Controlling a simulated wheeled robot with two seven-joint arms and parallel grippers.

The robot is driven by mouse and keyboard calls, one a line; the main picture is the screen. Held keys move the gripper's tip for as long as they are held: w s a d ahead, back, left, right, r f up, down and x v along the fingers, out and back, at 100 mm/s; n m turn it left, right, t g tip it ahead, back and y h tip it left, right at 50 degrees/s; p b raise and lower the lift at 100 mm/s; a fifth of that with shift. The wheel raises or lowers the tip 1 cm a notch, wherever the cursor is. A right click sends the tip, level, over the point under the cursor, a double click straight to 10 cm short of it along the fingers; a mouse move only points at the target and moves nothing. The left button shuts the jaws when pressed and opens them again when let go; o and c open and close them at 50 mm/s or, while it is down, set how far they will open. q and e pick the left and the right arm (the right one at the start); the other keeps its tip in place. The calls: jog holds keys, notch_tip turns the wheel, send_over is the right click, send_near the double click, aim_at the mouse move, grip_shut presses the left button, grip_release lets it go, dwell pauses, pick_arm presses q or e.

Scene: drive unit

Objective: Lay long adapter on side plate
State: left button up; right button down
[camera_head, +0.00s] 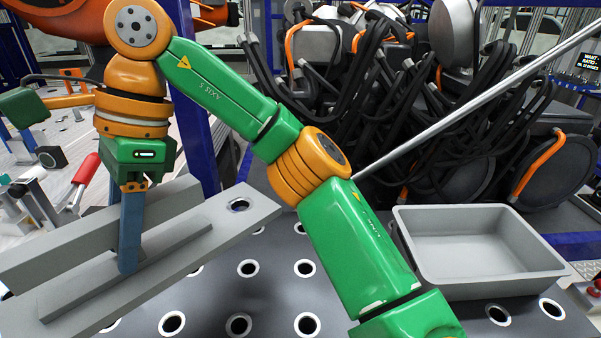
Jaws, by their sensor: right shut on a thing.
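My right gripper (130,232) points straight down at the left of the head view, its blue-grey finger in front of a long grey bar, which I take for the long adapter (172,200). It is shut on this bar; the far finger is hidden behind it. The bar lies slantwise along the back of a flat grey plate with a round hole at its right end, which I take for the side plate (252,200). A darker narrow strip or slot runs along the plate by the fingertip. Whether bar and plate touch cannot be told. My left gripper is not in view.
A dark table with round holes (270,290) carries the plate. An empty grey bin (480,245) stands at the right. Black cables and machinery (420,120) crowd the back. A red-handled clamp (85,170) is at far left. My right arm crosses the middle.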

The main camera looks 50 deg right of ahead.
aim_at(202, 225)
jog(key=shift+w+r, duration=0.1)
jog(key=shift+w, duration=0.15)
jog(key=shift+s+r, duration=0.15)
jog(key=shift+s, duration=0.1)
jog(key=shift+s+d+f, duration=0.2)
jog(key=shift+s+d, duration=0.25)
jog(key=shift+d, duration=0.1)
jog(key=shift+s+d+f, duration=0.15)
jog(key=shift+s+d, duration=0.3)
jog(key=shift+d, duration=0.1)
jog(key=d+f, duration=0.1)
jog(key=d, duration=0.1)
jog(key=d+f, duration=0.1)
jog(key=d, duration=0.1)
jog(key=w+d+f, duration=0.1)
jog(key=d, duration=0.2)
jog(key=shift+w, duration=0.1)
jog(key=d+f, duration=0.3)
jog(key=f, duration=0.2)
jog(key=shift+d, duration=0.4)
jog(key=f, duration=0.2)
jog(key=d+f, duration=0.1)
jog(key=f, duration=0.1)
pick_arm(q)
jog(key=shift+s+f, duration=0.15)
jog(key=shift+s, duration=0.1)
pick_arm(e)
jog(key=shift+a, duration=0.1)
